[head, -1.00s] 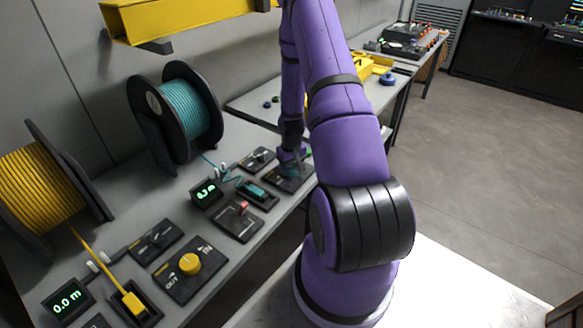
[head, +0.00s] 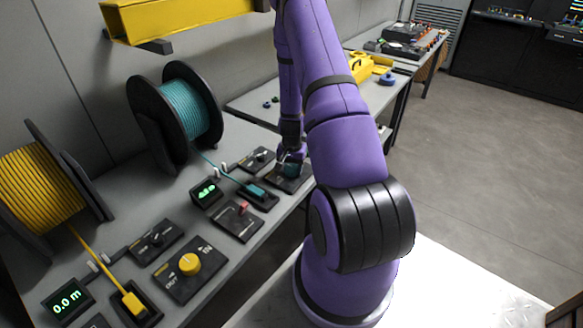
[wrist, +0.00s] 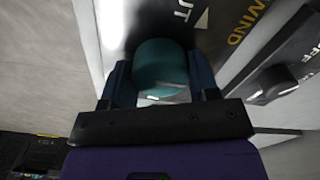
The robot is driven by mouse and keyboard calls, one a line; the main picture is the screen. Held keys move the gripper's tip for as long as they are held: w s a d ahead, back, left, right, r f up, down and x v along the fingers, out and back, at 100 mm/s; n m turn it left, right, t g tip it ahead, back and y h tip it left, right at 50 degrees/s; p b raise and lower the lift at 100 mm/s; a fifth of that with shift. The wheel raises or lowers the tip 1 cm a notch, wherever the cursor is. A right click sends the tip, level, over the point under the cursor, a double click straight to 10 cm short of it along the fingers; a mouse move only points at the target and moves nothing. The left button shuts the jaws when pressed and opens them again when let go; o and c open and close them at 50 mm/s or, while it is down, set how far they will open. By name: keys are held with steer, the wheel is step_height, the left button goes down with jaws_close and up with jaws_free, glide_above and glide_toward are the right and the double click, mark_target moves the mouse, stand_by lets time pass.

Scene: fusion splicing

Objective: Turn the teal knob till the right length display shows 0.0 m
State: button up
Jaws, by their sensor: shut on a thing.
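The teal knob (wrist: 160,66) sits between the two fingers of my gripper (wrist: 162,82) in the wrist view, and the fingers are shut on its sides. In the head view the knob (head: 292,170) shows partly under my gripper (head: 290,160), on a dark panel at the far end of the bench. The right length display (head: 206,192) is lit green, but its digits are too small and slanted to read. The teal cable (head: 226,174) runs nearly straight from the teal spool (head: 188,110) to a small dark holder (head: 258,193).
A black switch knob (wrist: 279,82) is close beside my gripper.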

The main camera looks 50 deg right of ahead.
mark_target(291, 166)
stand_by(0.3)
steer(key=o, duration=0.9)
steer(key=shift+r, duration=0.1)
step_height(291, 166, up, 11)
steer(key=shift+f, duration=0.2)
stand_by(0.5)
